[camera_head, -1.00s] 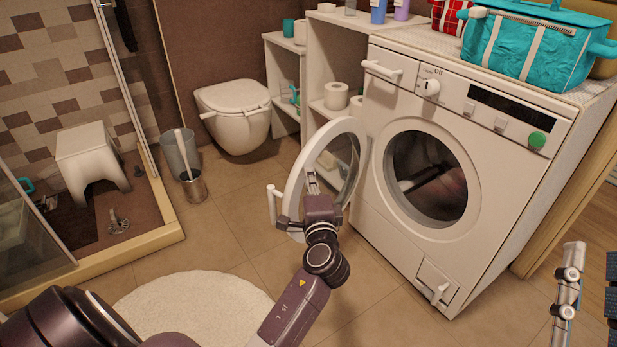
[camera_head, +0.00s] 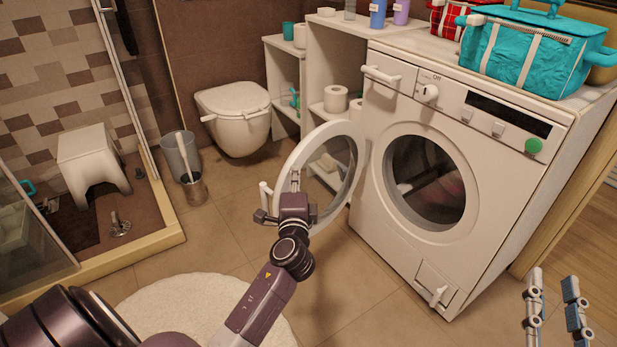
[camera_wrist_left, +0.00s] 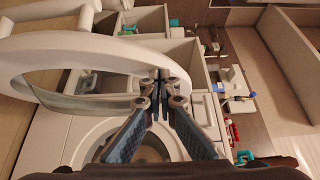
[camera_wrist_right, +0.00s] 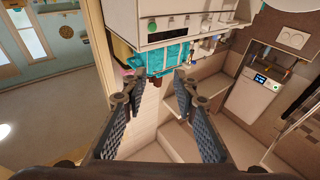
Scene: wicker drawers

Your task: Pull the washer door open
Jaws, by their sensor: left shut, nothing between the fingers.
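The washer (camera_head: 520,195) is white, with a dark round opening. Its round door (camera_head: 283,185), a white ring with a glass centre, stands swung out to the left on its hinge side by the opening. A white handle (camera_head: 265,197) sticks out at the door's free edge. My left gripper (camera_head: 295,180) is shut and empty at the door's free-edge side. In the left wrist view the closed fingertips (camera_wrist_left: 160,85) are by the door rim (camera_wrist_left: 85,55); whether they touch it I cannot tell. My right gripper (camera_head: 553,292) is open and empty, low at right; its spread fingers show in the right wrist view (camera_wrist_right: 152,92).
A toilet (camera_head: 235,110), a bin (camera_head: 180,155) and white shelves (camera_head: 312,75) stand behind the door. A round rug (camera_head: 180,305) lies on the floor at front left. A teal bag (camera_head: 530,55) sits on the washer. Tiled floor is clear in front of the washer.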

